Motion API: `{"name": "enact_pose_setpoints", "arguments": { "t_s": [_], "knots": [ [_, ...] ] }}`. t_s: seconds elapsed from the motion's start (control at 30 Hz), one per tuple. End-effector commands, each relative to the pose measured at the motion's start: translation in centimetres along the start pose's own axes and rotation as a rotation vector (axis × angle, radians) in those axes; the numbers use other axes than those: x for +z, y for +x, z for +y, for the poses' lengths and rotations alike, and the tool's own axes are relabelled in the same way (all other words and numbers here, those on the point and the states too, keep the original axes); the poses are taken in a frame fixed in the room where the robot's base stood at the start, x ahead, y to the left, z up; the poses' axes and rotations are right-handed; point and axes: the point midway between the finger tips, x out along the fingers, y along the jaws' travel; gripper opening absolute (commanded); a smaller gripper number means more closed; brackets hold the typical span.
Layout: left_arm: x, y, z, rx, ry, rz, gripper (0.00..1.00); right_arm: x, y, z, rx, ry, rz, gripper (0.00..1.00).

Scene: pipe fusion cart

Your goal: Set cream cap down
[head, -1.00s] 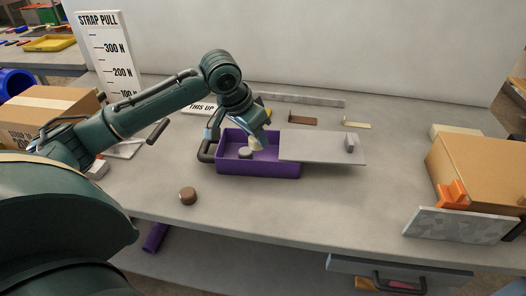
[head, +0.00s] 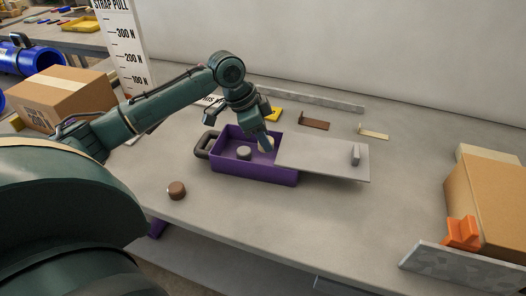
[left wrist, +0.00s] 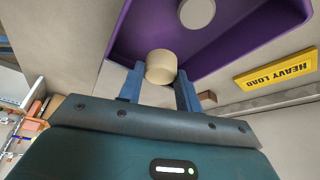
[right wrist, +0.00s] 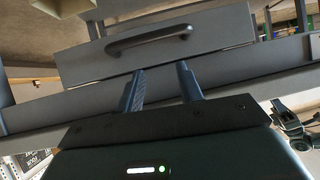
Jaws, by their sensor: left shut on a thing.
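My left gripper (head: 265,137) reaches down into the open left part of the purple box (head: 255,172). It is shut on the cream cap (left wrist: 161,67), which sits between the fingertips in the left wrist view. In the head view the cream cap (head: 267,146) is partly hidden by the fingers; I cannot tell if it touches the box floor. A grey cap (head: 244,153) lies in the box to its left and also shows in the left wrist view (left wrist: 197,12). My right gripper (right wrist: 162,82) is open and empty, facing a drawer handle (right wrist: 150,38).
A grey sliding lid (head: 325,158) covers the box's right side, close to my left gripper. A brown cap (head: 176,190) lies on the table in front. Brackets (head: 313,124) and a yellow "HEAVY LOAD" block (left wrist: 276,68) lie behind.

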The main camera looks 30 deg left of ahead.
Motion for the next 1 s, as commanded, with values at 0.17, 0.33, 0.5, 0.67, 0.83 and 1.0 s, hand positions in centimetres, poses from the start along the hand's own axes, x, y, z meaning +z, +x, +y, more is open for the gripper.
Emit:
{"name": "enact_pose_setpoints", "arguments": {
  "t_s": [0.17, 0.33, 0.5, 0.67, 0.83, 1.0],
  "knots": [
    [0.5, 1.3, 0.0, 0.001, -0.002, 0.000, 0.14, 0.0, 0.0, -0.1, 0.000, 0.002, 0.001, 0.36],
    [1.4, 3.5, 0.0, 0.001, -0.002, -0.001, 0.14, 0.1, 0.1, 0.0, 0.000, 0.003, 0.001, 0.36],
    [1.8, 4.4, 0.0, -0.001, -0.002, 0.002, 0.14, 0.1, 0.1, 0.0, 0.001, 0.004, 0.001, 0.36],
    [1.8, 4.4, 0.0, -0.001, -0.001, 0.001, 0.14, 0.0, 0.1, 0.1, 0.003, 0.003, 0.002, 0.36],
    [1.9, 4.6, 0.0, -0.001, -0.002, 0.001, 0.39, -0.1, 0.1, 0.2, 0.005, 0.002, 0.003, 0.36],
    [1.9, 4.6, 0.0, -0.001, -0.002, 0.001, 0.52, 0.0, 0.1, 0.3, 0.006, 0.001, 0.001, 0.36]
  ]
}}
